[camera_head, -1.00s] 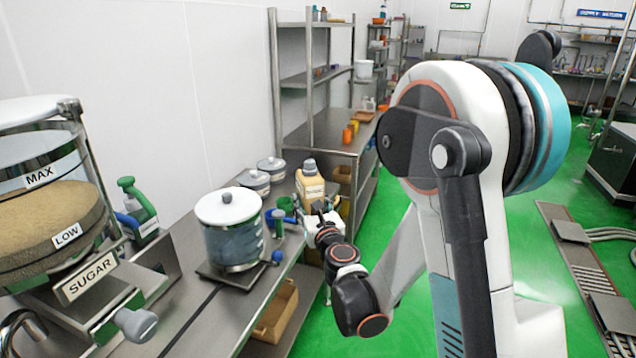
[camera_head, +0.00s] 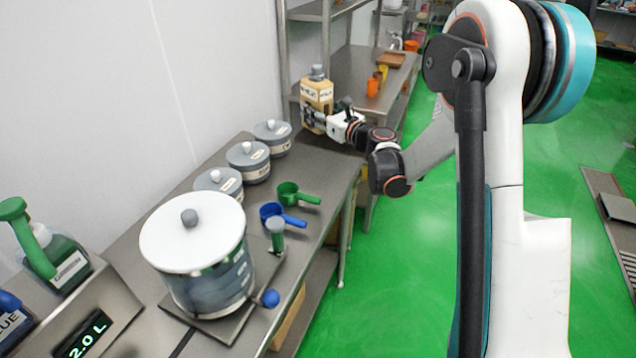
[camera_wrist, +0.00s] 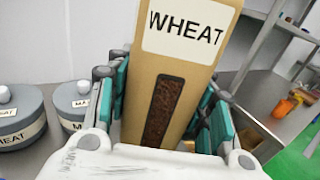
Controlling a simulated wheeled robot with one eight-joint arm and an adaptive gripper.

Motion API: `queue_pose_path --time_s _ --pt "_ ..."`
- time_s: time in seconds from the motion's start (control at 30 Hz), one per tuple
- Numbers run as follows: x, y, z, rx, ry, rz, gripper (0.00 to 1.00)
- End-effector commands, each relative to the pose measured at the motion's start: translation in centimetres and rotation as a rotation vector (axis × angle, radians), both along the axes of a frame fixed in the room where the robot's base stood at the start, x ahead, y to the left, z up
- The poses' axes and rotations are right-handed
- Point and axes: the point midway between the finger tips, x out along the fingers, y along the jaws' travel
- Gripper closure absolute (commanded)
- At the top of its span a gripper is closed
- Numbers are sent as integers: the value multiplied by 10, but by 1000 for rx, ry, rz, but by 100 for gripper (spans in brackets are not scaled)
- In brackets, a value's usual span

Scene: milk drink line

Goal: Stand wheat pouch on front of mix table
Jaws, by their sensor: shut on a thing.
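The wheat pouch (camera_head: 318,94) is a tan, upright carton-like pack with a grey cap. In the wrist view the pouch (camera_wrist: 158,68) fills the middle, with a white WHEAT label and a window of dark brown grains. My gripper (camera_head: 322,119) is shut on its lower part, teal finger pads (camera_wrist: 213,118) on both sides. The pouch appears near the far end of the nearer steel table (camera_head: 325,168), beyond the canisters. Its base is partly hidden, and I cannot tell whether it touches a surface. Which table is the mix table is not labelled.
Three grey lidded canisters (camera_head: 247,162) line the wall side. A green scoop (camera_head: 297,194), blue scoop (camera_head: 282,217) and large white-lidded pot (camera_head: 205,260) stand nearer. A farther table (camera_head: 350,75) holds orange cups (camera_head: 373,86). Green floor is free at right.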

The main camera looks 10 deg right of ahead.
Motion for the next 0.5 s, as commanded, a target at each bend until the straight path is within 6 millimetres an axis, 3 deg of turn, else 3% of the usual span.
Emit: queue_pose_path --time_s 0.27,0.5 --pt "10 -5 -12 1 -1 101 96" --pt "10 -5 -66 2 -1 101 96"
